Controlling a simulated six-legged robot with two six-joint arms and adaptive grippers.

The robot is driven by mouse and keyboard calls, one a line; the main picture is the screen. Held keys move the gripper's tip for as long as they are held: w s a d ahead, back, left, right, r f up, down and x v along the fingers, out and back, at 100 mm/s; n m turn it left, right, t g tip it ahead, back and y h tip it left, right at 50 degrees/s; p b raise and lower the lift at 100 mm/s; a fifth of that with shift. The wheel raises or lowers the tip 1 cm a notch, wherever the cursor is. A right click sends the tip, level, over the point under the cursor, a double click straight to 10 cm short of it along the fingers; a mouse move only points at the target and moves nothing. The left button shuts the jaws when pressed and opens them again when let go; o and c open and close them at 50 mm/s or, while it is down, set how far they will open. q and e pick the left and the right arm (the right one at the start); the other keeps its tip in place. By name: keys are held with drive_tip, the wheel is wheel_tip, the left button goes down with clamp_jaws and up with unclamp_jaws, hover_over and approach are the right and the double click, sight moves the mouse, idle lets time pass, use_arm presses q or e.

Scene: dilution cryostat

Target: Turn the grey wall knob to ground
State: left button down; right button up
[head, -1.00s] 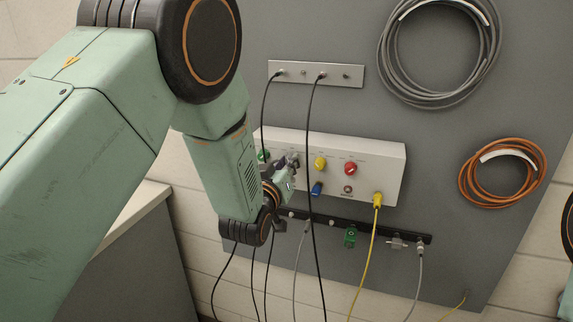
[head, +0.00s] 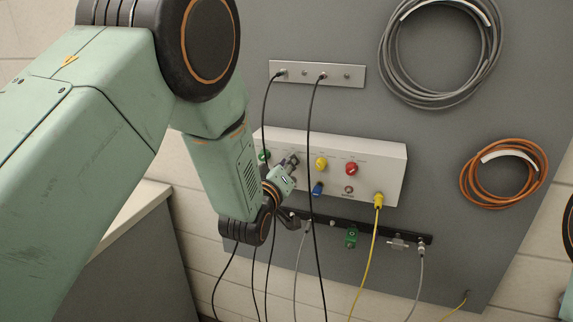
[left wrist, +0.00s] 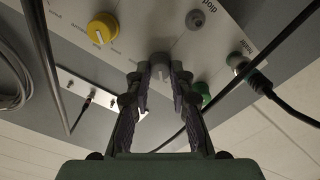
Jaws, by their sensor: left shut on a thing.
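The grey knob (left wrist: 160,66) sits on the white panel box (head: 385,165), which is fixed to the grey wall board. In the left wrist view it stands between the two fingertips of my left gripper (left wrist: 159,76), which is shut on it. In the head view my left gripper (head: 291,163) reaches the box's face left of the yellow knob and mostly covers the grey knob. Which mark the knob points to cannot be told. My right gripper is not in view.
Yellow (head: 321,163), red (head: 351,169) and blue (head: 317,188) fittings sit close to my left gripper. Black cables (head: 311,130) hang in front of the box. A yellow cable (head: 374,240) is plugged in at its right. Grey (head: 388,75) and orange (head: 465,185) coils hang right.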

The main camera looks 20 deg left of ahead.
use_arm(q)
drive_tip(key=shift+f, duration=0.2)
drive_tip(key=c, duration=1.5)
unclamp_jaws()
drive_tip(key=o, duration=0.3)
drive_tip(key=shift+w+d, duration=0.1)
drive_tip(key=shift+r, duration=0.1)
drive_tip(key=s, duration=1.2)
drive_tip(key=shift+r, duration=0.1)
drive_tip(key=shift+s+a, duration=0.1)
drive_tip(key=shift+a, duration=0.1)
